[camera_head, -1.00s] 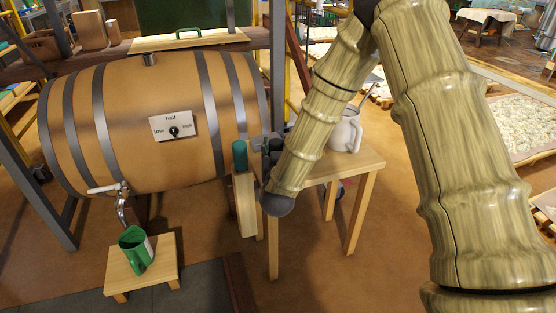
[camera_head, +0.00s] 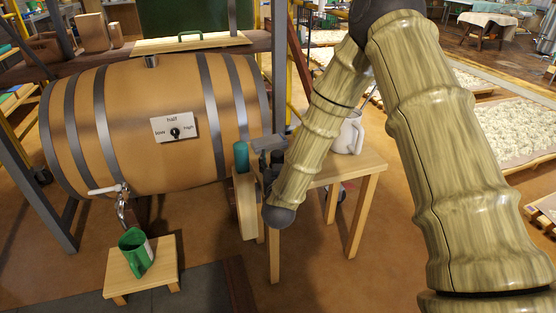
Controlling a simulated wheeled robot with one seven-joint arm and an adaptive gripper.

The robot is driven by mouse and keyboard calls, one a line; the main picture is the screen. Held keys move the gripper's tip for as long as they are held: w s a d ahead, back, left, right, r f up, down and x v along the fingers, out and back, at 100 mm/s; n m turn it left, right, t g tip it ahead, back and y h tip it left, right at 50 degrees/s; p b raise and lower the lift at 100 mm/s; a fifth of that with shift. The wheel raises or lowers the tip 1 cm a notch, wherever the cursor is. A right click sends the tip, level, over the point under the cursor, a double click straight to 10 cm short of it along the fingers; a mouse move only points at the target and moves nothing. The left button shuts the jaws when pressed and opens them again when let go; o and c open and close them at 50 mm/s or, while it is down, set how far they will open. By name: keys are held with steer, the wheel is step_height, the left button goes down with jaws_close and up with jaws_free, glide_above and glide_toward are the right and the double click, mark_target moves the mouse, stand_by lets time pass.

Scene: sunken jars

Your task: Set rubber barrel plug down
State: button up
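My gripper (camera_head: 264,158) is at the right end of the barrel, above the left end of a small wooden table (camera_head: 350,166). Its dark fingers are small and partly hidden by my own wrist, so I cannot tell whether they are open or shut. No rubber plug can be made out for certain in or under the fingers. A teal-green cylinder (camera_head: 241,156) stands upright just left of the gripper, on a narrow wooden piece (camera_head: 245,207). I cannot tell whether the gripper touches it. A short grey stub (camera_head: 151,61) sits on top of the wooden barrel (camera_head: 135,125).
A white jug (camera_head: 349,134) stands on the small table behind my arm. A green mug (camera_head: 136,249) stands on a low wooden stool (camera_head: 155,272) under the barrel's tap (camera_head: 121,205). Floor is open in front of the table.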

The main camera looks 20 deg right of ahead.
steer(key=shift+r, duration=0.2)
steer(key=p+v, duration=0.2)
steer(key=v, duration=1)
steer(key=s+f+n+g+y, duration=0.1)
steer(key=s+f+g, duration=0.2)
steer(key=s+f, duration=0.35)
steer(key=s+f+g+y, duration=0.2)
steer(key=s+f+g, duration=0.1)
steer(key=f, duration=0.7)
steer(key=s+f+n+g+y, duration=0.1)
steer(key=s+f+g, duration=0.2)
steer(key=s+f, duration=0.35)
steer(key=s+d+f+g, duration=0.1)
steer(key=s+f+g, duration=0.1)
steer(key=s, duration=0.5)
steer(key=s+d+f+g, duration=0.1)
steer(key=s+f+g, duration=0.2)
steer(key=s+f, duration=0.2)
steer(key=s+d+f+g+y, duration=0.1)
steer(key=s+f+g, duration=0.2)
steer(key=s, duration=0.7)
steer(key=shift+d+f+n, duration=0.35)
steer(key=shift+f+n, duration=0.05)
steer(key=shift+f, duration=0.1)
